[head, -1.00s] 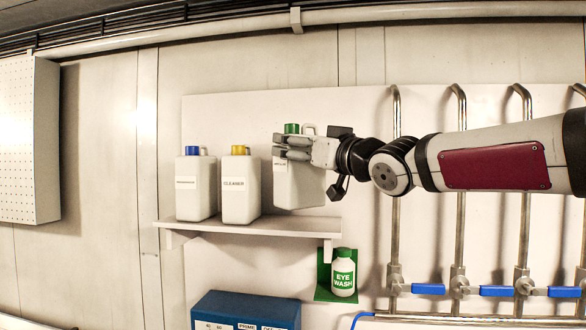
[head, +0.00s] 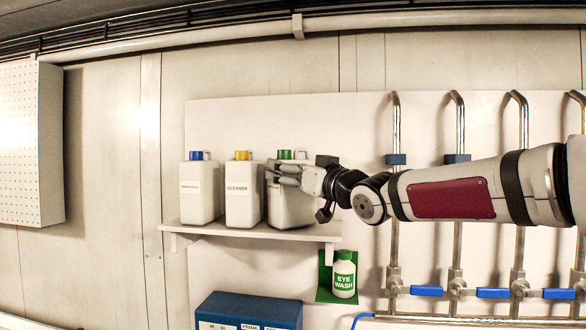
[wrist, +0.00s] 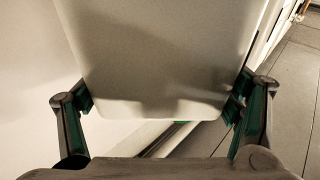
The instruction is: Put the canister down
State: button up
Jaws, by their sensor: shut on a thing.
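The canister (head: 291,207) is white with a green cap and is at the right of a row of canisters on the wall shelf (head: 262,233). My gripper (head: 283,174) is shut on its upper part from the right, and the fingers hide much of its label. In the wrist view the pale canister body (wrist: 165,55) fills the space between the two fingers (wrist: 160,110). In the head view its base appears at the shelf's top surface; I cannot tell whether it bears on it.
A yellow-capped cleaner canister (head: 242,200) stands close on the left, then a blue-capped one (head: 199,198). An eyewash bottle (head: 344,276) hangs below the shelf's right end. Vertical pipes (head: 457,240) with blue valve handles are at the right. A blue box (head: 247,309) is below.

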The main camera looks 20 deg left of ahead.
jog(key=shift+r, duration=0.1)
jog(key=o, duration=1.9)
jog(key=p+v, duration=0.1)
jog(key=v, duration=1.1)
